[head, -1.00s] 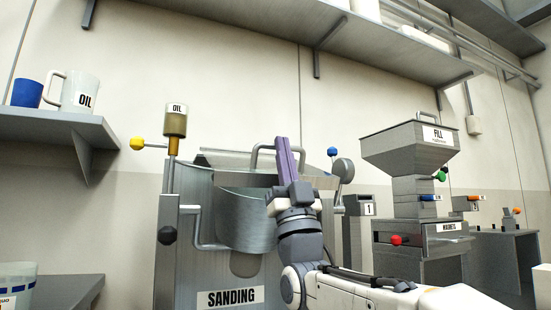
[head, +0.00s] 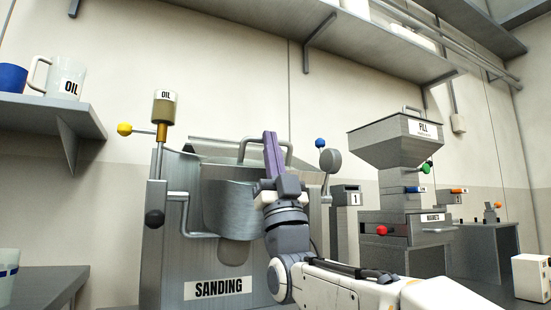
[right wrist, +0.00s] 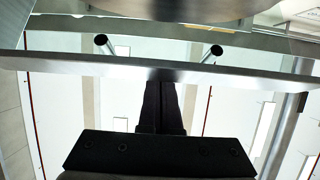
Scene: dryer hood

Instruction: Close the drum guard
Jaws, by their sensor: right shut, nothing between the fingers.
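The grey sanding machine (head: 168,255) stands in the middle of the head view, with a SANDING label on its front. A flat metal guard with a bar handle (head: 289,153) lies across its top, above a curved metal drum (head: 228,205). My right gripper (head: 270,153) points upward in front of the guard and overlaps the handle in the picture. Its purple fingers are shut and empty. In the right wrist view, the fingers (right wrist: 160,105) reach up to the edge of a metal plate (right wrist: 130,66), with two round bar ends beyond. Contact cannot be told. My left gripper is not in view.
A yellow-knobbed lever (head: 125,129) and an OIL cup (head: 164,104) are at the machine's left. A blue-knobbed lever (head: 320,143) and grey round disc (head: 331,160) are at its right. A FILL hopper (head: 392,143) stands further right. A shelf (head: 40,115) juts in at left.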

